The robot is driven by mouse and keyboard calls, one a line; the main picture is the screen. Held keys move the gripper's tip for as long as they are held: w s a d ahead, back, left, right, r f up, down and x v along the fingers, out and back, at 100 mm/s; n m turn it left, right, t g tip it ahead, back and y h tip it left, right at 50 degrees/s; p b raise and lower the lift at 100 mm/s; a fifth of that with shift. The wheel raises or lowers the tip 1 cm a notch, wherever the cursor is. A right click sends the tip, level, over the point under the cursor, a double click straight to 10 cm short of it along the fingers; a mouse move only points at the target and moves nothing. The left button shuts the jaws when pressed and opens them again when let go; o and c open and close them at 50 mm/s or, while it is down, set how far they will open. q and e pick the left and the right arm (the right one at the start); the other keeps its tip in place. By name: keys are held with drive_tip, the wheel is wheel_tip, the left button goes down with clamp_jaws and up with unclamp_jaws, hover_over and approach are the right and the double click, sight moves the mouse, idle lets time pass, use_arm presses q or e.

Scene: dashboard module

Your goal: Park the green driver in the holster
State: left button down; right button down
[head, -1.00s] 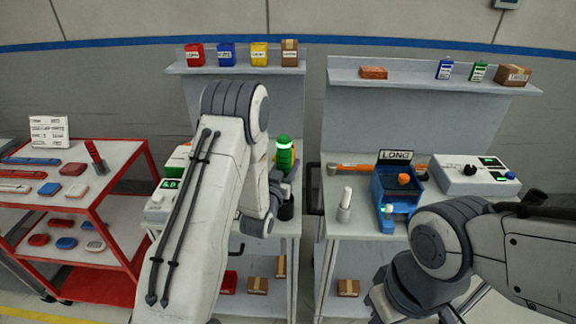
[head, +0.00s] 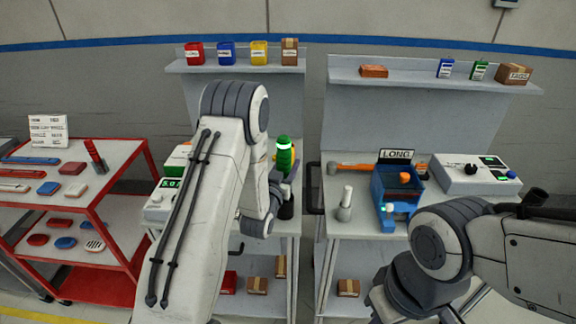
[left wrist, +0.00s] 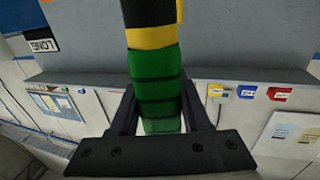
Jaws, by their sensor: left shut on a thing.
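The green driver (head: 284,158) stands upright above the left bench in the head view, with a bright ring near its top. My left gripper (head: 291,172) is shut on it, partly hidden behind my left arm. In the left wrist view the driver's green ribbed handle (left wrist: 158,85) lies between the two fingers (left wrist: 160,115), with a yellow band and a black part beyond. A dark cylindrical piece (head: 286,209) shows below the driver; I cannot tell whether it is the holster or part of the tool. My right gripper is out of view.
A unit with a green display (head: 171,184) sits on the left bench, partly behind my left arm. The right bench holds a blue fixture (head: 385,185), a white-topped post (head: 345,205) and a control box (head: 475,175). A red cart (head: 118,225) stands at left.

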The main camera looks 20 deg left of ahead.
use_arm(q)
drive_tip(key=shift+f+b, duration=0.25)
drive_tip(key=shift+b, duration=0.05)
drive_tip(key=shift+c, duration=1.5)
unclamp_jaws()
drive_tip(key=shift+s+f, duration=0.1)
drive_tip(key=shift+s+p, duration=1.55)
drive_tip(key=shift+s, duration=3.6)
drive_tip(key=shift+d, duration=0.1)
